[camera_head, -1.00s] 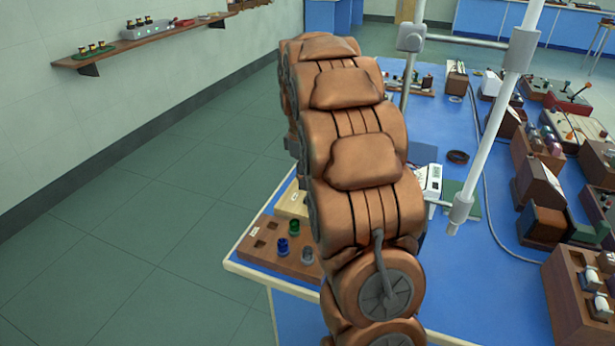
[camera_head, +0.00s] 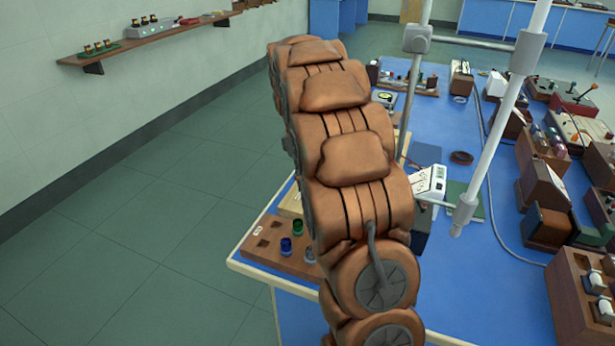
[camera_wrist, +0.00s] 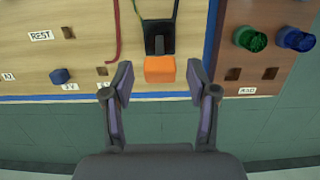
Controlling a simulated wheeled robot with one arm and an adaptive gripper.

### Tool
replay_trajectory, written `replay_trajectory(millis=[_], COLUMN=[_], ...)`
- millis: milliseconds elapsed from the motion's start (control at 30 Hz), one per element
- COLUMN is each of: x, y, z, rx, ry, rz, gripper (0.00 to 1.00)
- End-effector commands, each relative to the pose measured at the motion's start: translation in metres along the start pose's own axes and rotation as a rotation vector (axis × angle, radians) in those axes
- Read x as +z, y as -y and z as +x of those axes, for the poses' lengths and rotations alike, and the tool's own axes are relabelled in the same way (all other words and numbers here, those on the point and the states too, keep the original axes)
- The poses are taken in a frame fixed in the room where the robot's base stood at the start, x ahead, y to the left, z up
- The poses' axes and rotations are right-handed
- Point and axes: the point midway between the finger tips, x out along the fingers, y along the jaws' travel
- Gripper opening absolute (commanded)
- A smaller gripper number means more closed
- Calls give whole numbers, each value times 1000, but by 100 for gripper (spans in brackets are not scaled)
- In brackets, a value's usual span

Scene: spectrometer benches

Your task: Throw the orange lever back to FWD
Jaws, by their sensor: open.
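The orange lever (camera_wrist: 160,69) shows in the wrist view as an orange block below a black mount on a pale wooden panel (camera_wrist: 52,60). My gripper (camera_wrist: 159,82) is open, with one finger on each side of the lever's lower end. The picture does not show clearly whether the fingers touch it. No FWD label is readable; a REST label (camera_wrist: 40,35) is at the panel's upper left. In the head view my arm hides the lever and my gripper.
A blue knob (camera_wrist: 60,76) is on the panel at left. Green (camera_wrist: 250,39) and blue (camera_wrist: 293,39) caps sit on the darker board at right. In the head view, a white-rod stand (camera_head: 500,120) rises close to my arm, and floor is clear at left.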

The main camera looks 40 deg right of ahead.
Motion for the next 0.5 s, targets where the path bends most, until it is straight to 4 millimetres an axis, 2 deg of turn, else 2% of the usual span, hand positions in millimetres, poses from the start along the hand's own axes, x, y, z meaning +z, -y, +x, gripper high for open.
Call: replay_trajectory(millis=[233,500], x=[0,-1], y=[-1,-2], z=[-12,-51], rx=[1,5], ry=[-1,-4], rz=[0,0], gripper=[58,58])
